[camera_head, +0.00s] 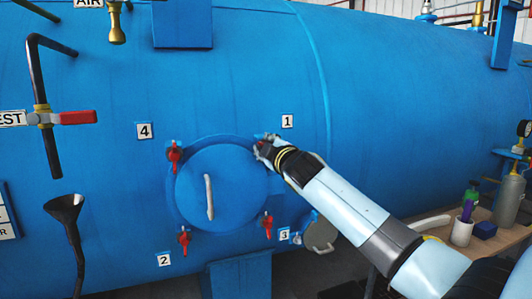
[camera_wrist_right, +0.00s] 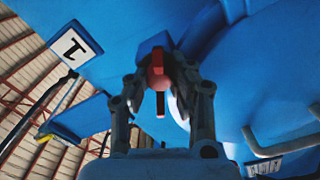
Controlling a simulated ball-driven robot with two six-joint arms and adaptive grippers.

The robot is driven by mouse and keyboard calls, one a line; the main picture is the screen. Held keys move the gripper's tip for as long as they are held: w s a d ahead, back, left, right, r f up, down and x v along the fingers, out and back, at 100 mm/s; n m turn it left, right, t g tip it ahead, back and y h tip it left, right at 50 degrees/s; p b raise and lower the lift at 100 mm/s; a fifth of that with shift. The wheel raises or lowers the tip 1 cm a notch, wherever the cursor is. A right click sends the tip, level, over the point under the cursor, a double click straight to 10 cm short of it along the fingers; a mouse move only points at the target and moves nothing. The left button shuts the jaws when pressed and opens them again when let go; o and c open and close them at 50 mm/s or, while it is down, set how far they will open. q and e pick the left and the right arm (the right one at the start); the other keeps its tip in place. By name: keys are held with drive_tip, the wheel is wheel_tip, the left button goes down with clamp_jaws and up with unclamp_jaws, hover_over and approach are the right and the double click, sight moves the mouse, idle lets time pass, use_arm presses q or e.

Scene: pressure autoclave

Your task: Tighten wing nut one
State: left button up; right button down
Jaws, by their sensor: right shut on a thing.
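The blue round hatch (camera_head: 222,182) with a pale handle (camera_head: 209,196) is shut on the side of the blue vessel. Wing nut one, red (camera_wrist_right: 157,72), is at the hatch's upper right edge, beside the label 1 (camera_head: 287,121). My right gripper (camera_head: 264,147) reaches it from the lower right and mostly hides it in the head view. In the right wrist view, my right gripper (camera_wrist_right: 160,82) is shut on the wing nut, one finger on each side. My left gripper is not in view.
Other red wing nuts sit at label 4 (camera_head: 174,157), label 2 (camera_head: 184,238) and label 3 (camera_head: 267,224). A small round cover (camera_head: 321,236) is below my right arm. A red-handled valve (camera_head: 75,118) is at left. A bench (camera_head: 483,236) with bottles stands right.

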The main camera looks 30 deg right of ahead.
drive_tip(key=m+b, duration=0.3)
drive_tip(key=m, duration=0.3)
drive_tip(key=shift+d+f, duration=0.1)
drive_tip(key=shift+f, duration=0.05)
drive_tip(key=m+b, duration=0.2)
drive_tip(key=m, duration=0.4)
drive_tip(key=shift+s+d+b, duration=0.1)
drive_tip(key=shift+d+b, duration=0.05)
drive_tip(key=shift+b, duration=0.25)
drive_tip(key=shift+m, duration=0.4)
drive_tip(key=c, duration=1.6)
unclamp_jaws()
drive_tip(key=o, duration=0.4)
drive_tip(key=shift+r, duration=0.2)
drive_tip(key=shift+o, duration=0.2)
drive_tip(key=v, duration=1.2)
